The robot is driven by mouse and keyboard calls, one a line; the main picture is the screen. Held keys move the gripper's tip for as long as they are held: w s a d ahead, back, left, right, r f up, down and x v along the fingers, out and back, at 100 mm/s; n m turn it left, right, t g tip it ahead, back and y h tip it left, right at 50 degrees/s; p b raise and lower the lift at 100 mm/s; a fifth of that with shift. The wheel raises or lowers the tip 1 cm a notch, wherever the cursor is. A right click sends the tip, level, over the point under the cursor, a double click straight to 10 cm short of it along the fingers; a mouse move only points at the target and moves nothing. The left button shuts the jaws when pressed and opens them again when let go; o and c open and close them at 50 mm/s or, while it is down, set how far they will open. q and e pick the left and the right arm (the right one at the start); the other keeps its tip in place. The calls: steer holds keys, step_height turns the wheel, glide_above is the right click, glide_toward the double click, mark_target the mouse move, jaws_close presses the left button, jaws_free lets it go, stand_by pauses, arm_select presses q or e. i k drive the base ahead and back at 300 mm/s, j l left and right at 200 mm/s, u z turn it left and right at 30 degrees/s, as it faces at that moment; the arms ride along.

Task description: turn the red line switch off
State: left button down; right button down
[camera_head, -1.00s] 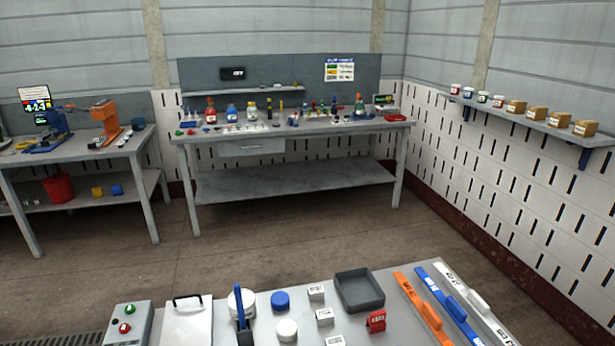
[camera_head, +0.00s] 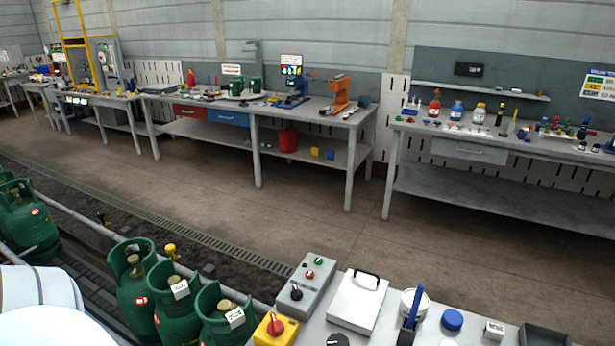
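A yellow box with a red rotary knob (camera_head: 275,325) sits at the near left corner of the bench in front of me, cut by the bottom edge of the picture. Which way its knob points is too small to tell for sure. Just behind it stands a grey control box (camera_head: 306,284) with a green button, a red button and a black knob. Neither of my grippers is in view.
Green gas cylinders (camera_head: 133,290) stand close to the left of the yellow box, beside a grey rail (camera_head: 80,217). A white lidded case (camera_head: 357,303), a white tub (camera_head: 413,301) and a blue cap (camera_head: 453,320) are on the bench. Open floor (camera_head: 320,215) lies beyond.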

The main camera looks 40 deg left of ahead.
mark_target(275, 328)
steer(key=k+u, duration=0.1)
steer(key=k, duration=0.5)
steer(key=u, duration=1.4)
steer(key=l+u, duration=0.1)
steer(key=l, duration=0.6)
